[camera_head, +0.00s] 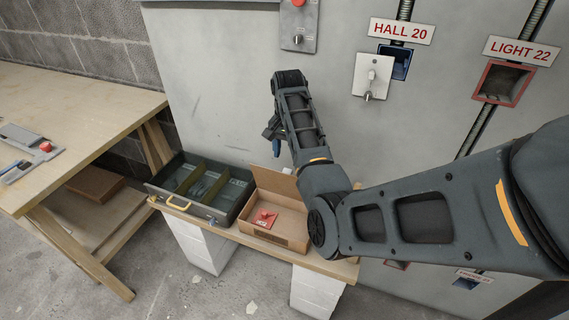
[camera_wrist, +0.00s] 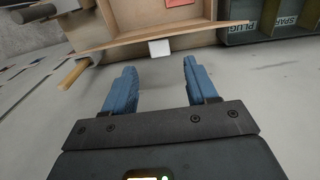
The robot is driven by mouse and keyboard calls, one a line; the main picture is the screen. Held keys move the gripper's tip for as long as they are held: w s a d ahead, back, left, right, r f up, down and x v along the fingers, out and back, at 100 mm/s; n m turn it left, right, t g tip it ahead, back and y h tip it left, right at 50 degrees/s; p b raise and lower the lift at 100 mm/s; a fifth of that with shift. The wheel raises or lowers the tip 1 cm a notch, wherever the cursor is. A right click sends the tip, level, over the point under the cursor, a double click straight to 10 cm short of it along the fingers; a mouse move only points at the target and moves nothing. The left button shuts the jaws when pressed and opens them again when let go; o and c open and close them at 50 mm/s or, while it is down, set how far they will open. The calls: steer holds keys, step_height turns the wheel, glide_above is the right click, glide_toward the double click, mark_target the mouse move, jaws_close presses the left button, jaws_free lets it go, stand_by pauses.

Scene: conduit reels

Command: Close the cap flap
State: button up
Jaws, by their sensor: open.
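An open cardboard box (camera_head: 283,220) stands on the low plank, with a red card (camera_head: 264,219) inside. Its brown flap (camera_head: 277,181) stands raised at the back edge, partly hidden by my arm. My gripper (camera_head: 274,140) hangs above and behind this flap, near the grey panel, small in the head view. In the wrist view, my gripper (camera_wrist: 160,82) is open, its two blue fingers apart with nothing between them. The box (camera_wrist: 110,24) lies beyond the fingertips at the top, with the red card (camera_wrist: 181,3) cut off by the edge. A small white piece (camera_wrist: 159,47) shows at its near edge.
A grey toolbox (camera_head: 181,207) with labelled compartments stands left of the box. The plank (camera_head: 256,241) rests on white blocks (camera_head: 199,244). A workbench (camera_head: 67,110) is at the left. The panel (camera_head: 230,90) behind carries a switch plate (camera_head: 372,76) and open wall boxes.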

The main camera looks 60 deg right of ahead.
mark_target(287, 170)
steer(key=shift+f, duration=3.1)
jaws_close()
